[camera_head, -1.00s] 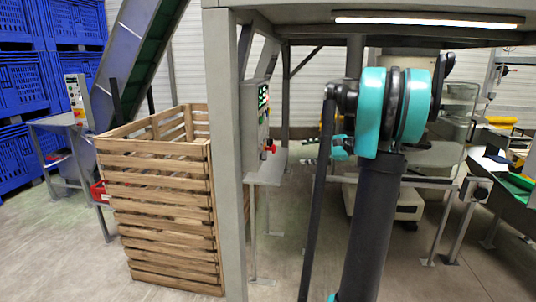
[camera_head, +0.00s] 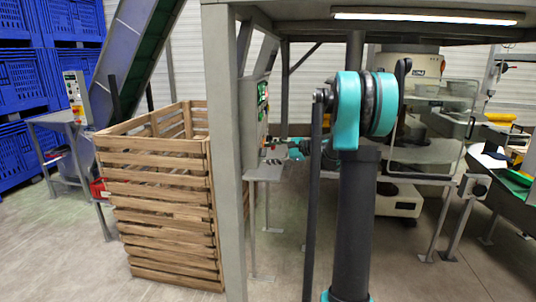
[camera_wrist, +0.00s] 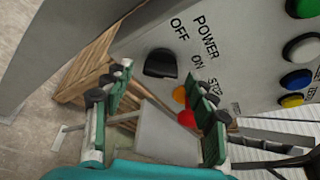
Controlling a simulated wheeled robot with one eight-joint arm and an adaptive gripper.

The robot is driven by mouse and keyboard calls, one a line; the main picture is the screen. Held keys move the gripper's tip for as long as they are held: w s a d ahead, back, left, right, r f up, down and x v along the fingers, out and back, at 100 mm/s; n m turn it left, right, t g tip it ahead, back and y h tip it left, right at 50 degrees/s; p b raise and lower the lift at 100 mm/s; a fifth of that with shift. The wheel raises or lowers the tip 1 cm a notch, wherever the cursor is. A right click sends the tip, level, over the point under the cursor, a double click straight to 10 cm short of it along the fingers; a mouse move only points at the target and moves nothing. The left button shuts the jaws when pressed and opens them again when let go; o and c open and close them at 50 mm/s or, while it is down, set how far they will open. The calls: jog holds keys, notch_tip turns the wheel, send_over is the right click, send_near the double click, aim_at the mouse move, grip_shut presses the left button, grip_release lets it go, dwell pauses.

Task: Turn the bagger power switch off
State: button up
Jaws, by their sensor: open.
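The power switch (camera_wrist: 160,64) is a black knob on the grey control panel (camera_wrist: 225,45), beside the printed words POWER, OFF and ON. I cannot tell which mark it points to. My gripper (camera_wrist: 158,78) is open and empty, its two green fingers with dark pads to either side of and below the knob in the wrist view. Whether they touch the panel is unclear. In the head view the bagger panel (camera_head: 249,100) shows nearly edge-on behind a grey post, and my gripper (camera_head: 294,152) is small and partly hidden beside it.
A red button (camera_wrist: 187,118) and an orange one (camera_wrist: 179,95) sit close to the right finger. Several coloured buttons line the panel's right. A wooden crate (camera_head: 165,215) stands left of the grey post (camera_head: 224,150). A small grey shelf (camera_head: 264,174) juts below the panel.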

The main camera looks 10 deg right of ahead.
jog(key=shift+w+a+f, duration=0.1)
jog(key=shift+w+a, duration=0.15)
jog(key=shift+a, duration=0.1)
jog(key=c, duration=1.2)
jog(key=shift+o, duration=0.2)
jog(key=shift+f+n+t+y, duration=0.1)
jog(key=shift+n+t+y, duration=0.65)
jog(key=shift+n, duration=2.1)
jog(key=shift+f+n+t+y, duration=0.1)
jog(key=shift+n+t+y, duration=0.65)
jog(key=shift+n, duration=2.05)
jog(key=shift+n+t+y, duration=0.3)
jog(key=shift+n+y, duration=0.8)
jog(key=shift+n, duration=1.75)
